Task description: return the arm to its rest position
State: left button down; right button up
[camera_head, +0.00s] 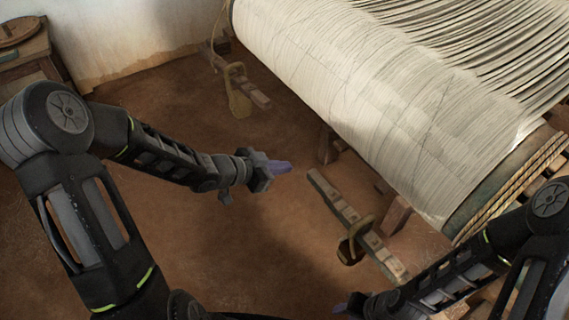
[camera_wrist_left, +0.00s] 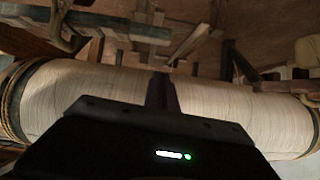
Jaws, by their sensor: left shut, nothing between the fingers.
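My left arm reaches in from the left in the head view. Its gripper (camera_head: 279,167) is shut and empty, held over the brown floor to the left of the loom's cloth roll. In the left wrist view the shut fingers (camera_wrist_left: 161,92) show dark in front of the pale roll. My right gripper (camera_head: 345,307) is low at the bottom edge, near the wooden bar; whether it is open or shut is too small to tell.
The large cloth roll (camera_head: 340,85) with white warp threads fills the upper right. A notched wooden bar (camera_head: 336,203) lies below it. Another bar with a tan weight (camera_head: 239,100) is further back. A wooden table (camera_head: 27,55) stands at far left. Bare floor (camera_head: 150,215) lies between.

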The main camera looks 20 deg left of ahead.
pick_arm(q)
jog(key=s+d+f+n+g+y+p, duration=0.2)
jog(key=s+d+f+n+g, duration=0.1)
jog(key=s+f+n, duration=0.7)
jog(key=s+d+f+g+p, duration=0.1)
jog(key=s+d+f+g, duration=0.1)
jog(key=s, duration=0.5)
jog(key=s+d+f+g+p, duration=0.1)
jog(key=s+d+f+g, duration=0.2)
jog(key=s+d+f, duration=0.2)
jog(key=s+d, duration=0.1)
jog(key=s, duration=0.2)
jog(key=shift+s+d+f+g+y, duration=0.25)
jog(key=shift+g+y, duration=0.05)
jog(key=shift+y, duration=0.1)
